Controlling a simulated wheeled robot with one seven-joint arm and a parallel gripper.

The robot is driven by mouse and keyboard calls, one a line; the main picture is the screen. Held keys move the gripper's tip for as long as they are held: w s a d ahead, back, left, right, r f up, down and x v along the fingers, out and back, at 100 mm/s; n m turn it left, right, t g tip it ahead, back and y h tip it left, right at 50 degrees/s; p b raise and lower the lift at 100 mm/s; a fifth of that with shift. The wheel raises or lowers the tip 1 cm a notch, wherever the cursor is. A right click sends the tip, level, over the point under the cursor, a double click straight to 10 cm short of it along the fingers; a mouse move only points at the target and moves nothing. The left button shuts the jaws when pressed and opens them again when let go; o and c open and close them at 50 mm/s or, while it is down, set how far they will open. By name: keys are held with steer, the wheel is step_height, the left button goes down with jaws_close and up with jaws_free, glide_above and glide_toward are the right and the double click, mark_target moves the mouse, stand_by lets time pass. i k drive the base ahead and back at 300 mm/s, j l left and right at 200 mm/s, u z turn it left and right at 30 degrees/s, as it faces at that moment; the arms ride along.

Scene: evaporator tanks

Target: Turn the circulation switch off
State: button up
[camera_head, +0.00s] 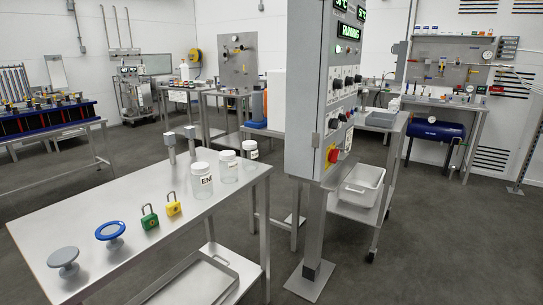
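A tall grey control cabinet (304,90) stands on a post right of the middle, its narrow front face turned to the right and seen at a steep angle. A green lit display (348,32) near its top reads RUNNING. Several black knobs, among them a lower knob (334,123), sit on the front face below small indicators. I cannot tell which one is the circulation switch, or its setting, since the labels are too small. A red knob on a yellow plate (333,155) sits at the lower edge. My gripper is not in view.
A steel table (130,262) at front left holds white-lidded jars (201,182), green and yellow padlocks (149,217) and two round handles (110,231). A cart with a white bin (361,186) stands behind the cabinet. The floor at the right (445,245) is clear.

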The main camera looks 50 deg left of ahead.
mark_target(334, 123)
steer(key=u, duration=1.9)
